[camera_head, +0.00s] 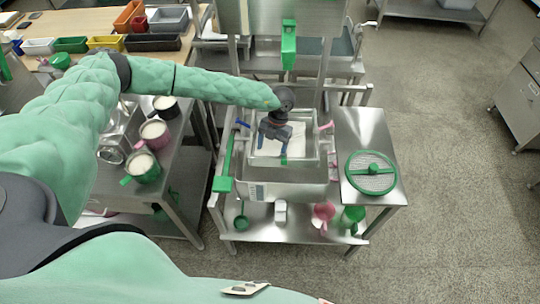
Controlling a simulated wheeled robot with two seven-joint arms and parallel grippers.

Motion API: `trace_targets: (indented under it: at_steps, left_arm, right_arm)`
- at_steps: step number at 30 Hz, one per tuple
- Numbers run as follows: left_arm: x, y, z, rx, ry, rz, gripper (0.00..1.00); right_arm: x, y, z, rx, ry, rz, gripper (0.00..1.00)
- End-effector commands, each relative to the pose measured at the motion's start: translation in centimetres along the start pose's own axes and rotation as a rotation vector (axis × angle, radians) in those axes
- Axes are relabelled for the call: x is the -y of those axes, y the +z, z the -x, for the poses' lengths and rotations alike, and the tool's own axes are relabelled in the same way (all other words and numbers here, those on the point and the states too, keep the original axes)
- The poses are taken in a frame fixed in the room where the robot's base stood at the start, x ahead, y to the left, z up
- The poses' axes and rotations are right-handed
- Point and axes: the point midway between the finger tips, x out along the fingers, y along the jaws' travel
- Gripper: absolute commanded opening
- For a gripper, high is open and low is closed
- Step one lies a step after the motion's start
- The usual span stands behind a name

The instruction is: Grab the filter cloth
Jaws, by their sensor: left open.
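The filter cloth (296,141) looks like a white sheet lying in a square metal frame or basin on the steel stand in the middle of the head view. My left arm reaches in from the left, and my left gripper (272,143) is over the left part of the cloth. The gripper is open, with its fingers pointing down; whether they touch the cloth is not clear. The gripper and wrist hide part of the cloth's upper left. My right gripper is not in view.
A green-handled bar (223,183) stands at the basin's left. Cups of powder (143,166) stand on the left table. Open floor lies to the right.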

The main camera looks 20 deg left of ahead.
Motion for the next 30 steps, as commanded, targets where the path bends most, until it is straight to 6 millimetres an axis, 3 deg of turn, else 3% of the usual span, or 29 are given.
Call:
trace_targets:
  at_steps: [14,30]
  left_arm:
    - [-0.01,0.01,-0.23,0.000,0.000,0.000,0.72]
    - [-0.02,-0.02,-0.31,-0.001,0.001,0.000,0.19]
  right_arm:
    - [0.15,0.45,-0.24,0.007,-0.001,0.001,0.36]
    - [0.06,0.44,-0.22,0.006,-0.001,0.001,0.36]
